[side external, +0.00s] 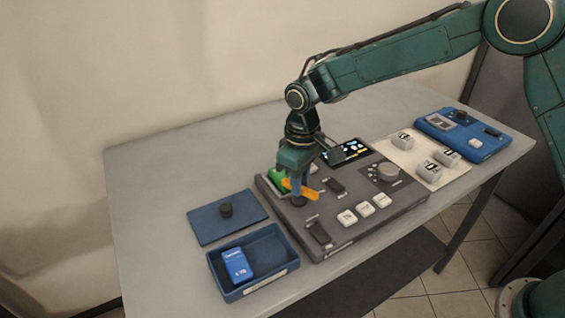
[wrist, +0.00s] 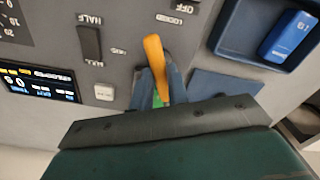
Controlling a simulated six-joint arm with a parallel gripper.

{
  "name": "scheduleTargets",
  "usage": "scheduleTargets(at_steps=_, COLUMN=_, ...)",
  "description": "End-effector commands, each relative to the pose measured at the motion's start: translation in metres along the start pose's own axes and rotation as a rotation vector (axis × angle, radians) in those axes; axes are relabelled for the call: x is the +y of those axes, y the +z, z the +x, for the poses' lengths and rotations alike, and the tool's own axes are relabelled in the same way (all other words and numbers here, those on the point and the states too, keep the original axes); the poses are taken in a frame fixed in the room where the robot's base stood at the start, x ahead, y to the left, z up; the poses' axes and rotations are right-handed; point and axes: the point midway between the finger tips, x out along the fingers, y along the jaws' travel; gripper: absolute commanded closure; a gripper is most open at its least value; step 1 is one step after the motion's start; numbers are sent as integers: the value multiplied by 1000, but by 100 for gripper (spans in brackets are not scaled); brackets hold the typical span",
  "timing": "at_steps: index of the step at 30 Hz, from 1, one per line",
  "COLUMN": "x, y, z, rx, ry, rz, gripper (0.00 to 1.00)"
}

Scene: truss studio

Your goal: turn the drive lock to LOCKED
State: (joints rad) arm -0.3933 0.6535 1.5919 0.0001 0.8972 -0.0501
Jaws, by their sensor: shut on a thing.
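The drive lock is an orange lever (side external: 305,190) on the grey control panel (side external: 333,246). It also shows in the wrist view (wrist: 154,56), where its free end points up toward the LOCKED lettering. I cannot tell whether it lines up exactly with that mark. A second small label lies to its left, too small to read surely. My gripper (wrist: 161,82) points down at the panel's left part, its blue fingers shut on the lever, one on each side. The lever's base is hidden by my gripper. A green part (side external: 277,179) shows behind my gripper.
The panel also carries a display (side external: 346,152), a round knob (side external: 389,171), dark rocker switches and several white keys. An open blue box (side external: 262,287) holding a blue block (side external: 238,266) and a blue lid (side external: 207,228) lie left. Grey blocks and a blue device (side external: 465,133) stand right.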

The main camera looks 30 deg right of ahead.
Motion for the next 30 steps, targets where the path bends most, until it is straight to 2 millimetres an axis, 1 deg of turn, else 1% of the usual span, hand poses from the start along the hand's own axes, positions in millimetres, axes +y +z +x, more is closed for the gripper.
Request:
scheduleTargets(at_steps=6, x=0, y=-1, z=-2, rx=4, ry=0, rz=197, gripper=100)
scheduleTargets(at_steps=15, x=0, y=-1, z=-2, rx=5, ry=-1, rz=390, gripper=100)
scheduleTargets(at_steps=21, x=0, y=-1, z=-2, rx=6, ry=-1, rz=447, gripper=100)
scheduleTargets(at_steps=30, x=0, y=-2, z=-2, rx=6, ry=-1, rz=462, gripper=100)
